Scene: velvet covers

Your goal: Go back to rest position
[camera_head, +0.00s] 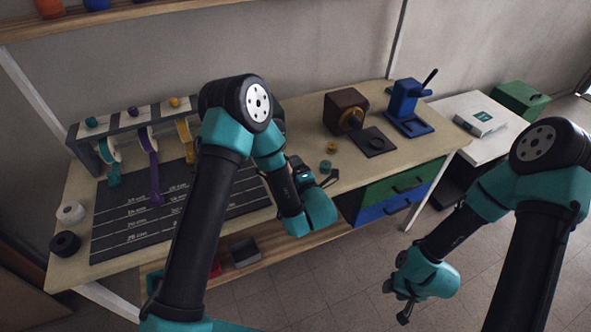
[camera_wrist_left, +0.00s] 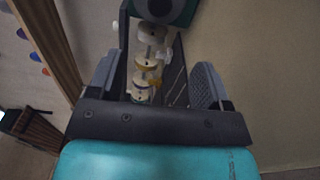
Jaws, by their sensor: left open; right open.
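My left gripper (camera_head: 316,177) is raised over the front edge of the workbench, near its middle. In the left wrist view its two fingers (camera_wrist_left: 157,82) are spread wide apart, with nothing held between them. My right gripper (camera_head: 398,298) hangs low at the right, in front of the bench and over the tiled floor. It is open and no object shows in it. Its fingertips are small and dark in the head view.
The workbench (camera_head: 75,190) carries a ribbon rack (camera_head: 85,137), a dark marked mat (camera_head: 110,240), a brown box device (camera_head: 346,108) and a blue press (camera_head: 404,98). Blue and green drawers (camera_head: 385,207) sit below. A white side table (camera_head: 470,105) stands right. Floor between the arms is clear.

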